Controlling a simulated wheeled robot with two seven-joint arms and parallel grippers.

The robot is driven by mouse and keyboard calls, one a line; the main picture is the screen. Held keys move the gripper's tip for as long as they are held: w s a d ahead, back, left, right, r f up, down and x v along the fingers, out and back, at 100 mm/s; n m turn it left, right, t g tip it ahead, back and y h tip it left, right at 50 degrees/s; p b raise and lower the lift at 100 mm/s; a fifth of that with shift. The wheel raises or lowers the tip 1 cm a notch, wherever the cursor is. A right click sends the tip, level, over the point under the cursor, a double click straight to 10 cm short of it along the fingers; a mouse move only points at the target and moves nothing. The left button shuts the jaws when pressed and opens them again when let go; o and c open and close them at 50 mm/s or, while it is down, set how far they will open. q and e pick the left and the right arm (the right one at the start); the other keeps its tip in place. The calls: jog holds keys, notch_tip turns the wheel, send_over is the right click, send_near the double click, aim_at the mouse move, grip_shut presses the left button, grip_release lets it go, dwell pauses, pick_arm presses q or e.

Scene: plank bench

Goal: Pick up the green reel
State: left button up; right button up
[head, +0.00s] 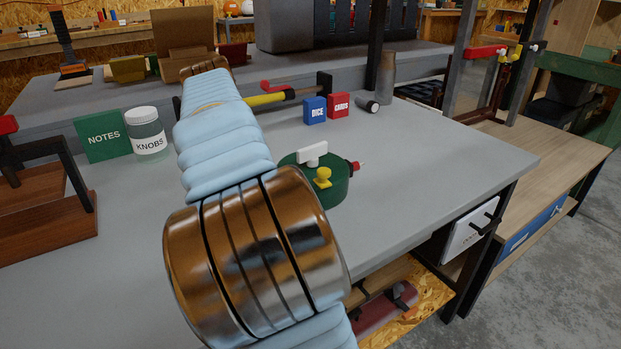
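The green reel (333,192) lies on the grey bench top near the middle of the head view. It is a round green drum with a white handle on top, a yellow knob at its front and a red tip on its right side. My arm, with a light blue sleeve and a shiny copper joint, crosses in front and hides the reel's left part. Neither of my grippers shows in this view, and nothing seen is holding the reel.
A knobs jar (146,131) and green notes box (103,136) stand left. Behind the reel are a clamp with a yellow handle (264,100), a blue dice box (315,110), a red cards box (338,105) and a bottle (386,78). Bench right of the reel is clear.

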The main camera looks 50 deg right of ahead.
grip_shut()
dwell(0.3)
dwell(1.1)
